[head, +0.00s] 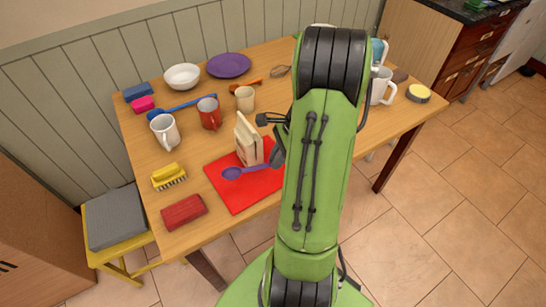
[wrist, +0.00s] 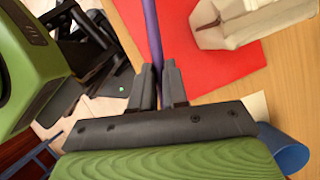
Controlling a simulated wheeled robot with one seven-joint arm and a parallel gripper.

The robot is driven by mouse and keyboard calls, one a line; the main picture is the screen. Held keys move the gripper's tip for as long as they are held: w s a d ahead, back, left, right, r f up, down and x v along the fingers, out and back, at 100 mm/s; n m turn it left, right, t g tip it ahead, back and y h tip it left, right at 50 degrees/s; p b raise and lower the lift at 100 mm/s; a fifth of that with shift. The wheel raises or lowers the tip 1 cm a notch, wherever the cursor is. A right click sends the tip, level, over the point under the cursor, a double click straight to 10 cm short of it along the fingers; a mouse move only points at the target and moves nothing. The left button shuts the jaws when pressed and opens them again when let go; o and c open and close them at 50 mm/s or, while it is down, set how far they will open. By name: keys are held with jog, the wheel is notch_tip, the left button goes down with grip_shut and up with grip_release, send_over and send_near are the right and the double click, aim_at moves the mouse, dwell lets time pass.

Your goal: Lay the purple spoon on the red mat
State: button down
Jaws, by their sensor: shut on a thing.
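The purple spoon (head: 233,173) shows over the red mat (head: 246,200) in the head view, its bowl toward the left and its handle running right toward my arm. In the wrist view the spoon's purple handle (wrist: 153,30) runs down between the two dark fingertips of my gripper (wrist: 158,82), which is shut on it. The red mat (wrist: 190,62) lies behind the handle in the wrist view. I cannot tell whether the spoon touches the mat.
A beige carton (head: 247,143) stands at the mat's back edge, close to the spoon. A yellow brush (head: 169,177) and a red block (head: 183,212) lie left of the mat.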

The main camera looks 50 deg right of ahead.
aim_at(271, 182)
jog(key=shift+a+r+p, duration=0.15)
jog(key=shift+p, duration=0.3)
notch_tip(271, 182, down, 8)
jog(key=b, duration=0.5)
jog(key=c, duration=0.8)
grip_release()
jog(key=o, duration=0.5)
jog(key=shift+o, duration=0.2)
jog(key=p+v, duration=0.6)
jog(key=v, duration=0.9)
jog(key=shift+r+p, duration=0.3)
jog(key=shift+r, duration=0.1)
